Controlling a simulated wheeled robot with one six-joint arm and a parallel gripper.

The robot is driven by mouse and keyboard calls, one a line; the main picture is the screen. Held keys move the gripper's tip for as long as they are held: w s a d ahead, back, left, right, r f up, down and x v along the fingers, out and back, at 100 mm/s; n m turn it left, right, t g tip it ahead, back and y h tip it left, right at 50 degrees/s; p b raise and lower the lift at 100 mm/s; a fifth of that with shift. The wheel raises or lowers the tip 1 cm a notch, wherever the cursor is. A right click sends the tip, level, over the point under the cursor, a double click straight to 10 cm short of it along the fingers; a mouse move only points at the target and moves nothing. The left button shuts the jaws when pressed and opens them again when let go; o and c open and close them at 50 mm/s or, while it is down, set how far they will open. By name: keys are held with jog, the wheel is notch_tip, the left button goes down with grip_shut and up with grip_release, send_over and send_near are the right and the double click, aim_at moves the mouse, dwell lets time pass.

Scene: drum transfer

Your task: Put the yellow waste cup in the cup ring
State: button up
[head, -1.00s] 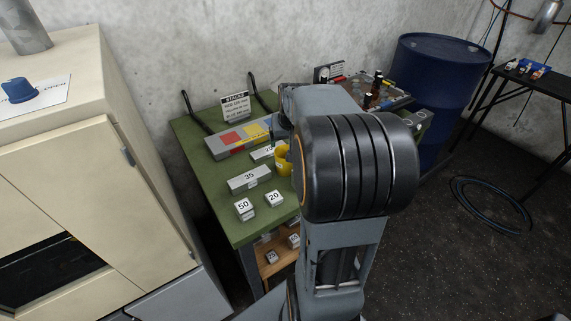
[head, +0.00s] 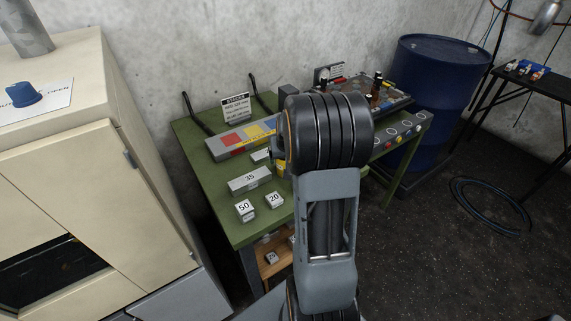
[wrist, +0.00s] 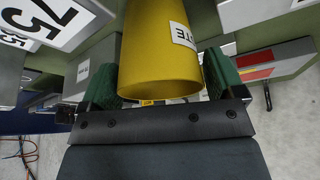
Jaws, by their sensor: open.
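The yellow waste cup (wrist: 163,45) stands between the two green finger pads of my gripper (wrist: 160,80) in the wrist view, with part of its white label showing. The pads sit on either side of the cup and are open; contact with it is not clear. In the head view a small piece of the yellow cup (head: 281,168) shows on the green table beside my arm, which hides the rest of it and most of my gripper. I cannot make out the cup ring in either view.
The green table (head: 215,185) holds grey blocks marked 35 (head: 249,180), 50 (head: 245,209) and 20 (head: 274,200). A grey colour-patched strip (head: 238,137) and a sign (head: 236,107) stand behind. A blue drum (head: 440,90) is at right, a beige cabinet (head: 90,190) at left.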

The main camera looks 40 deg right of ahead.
jog(key=shift+c, duration=0.4)
jog(key=c, duration=0.7)
jog(key=shift+r, duration=0.15)
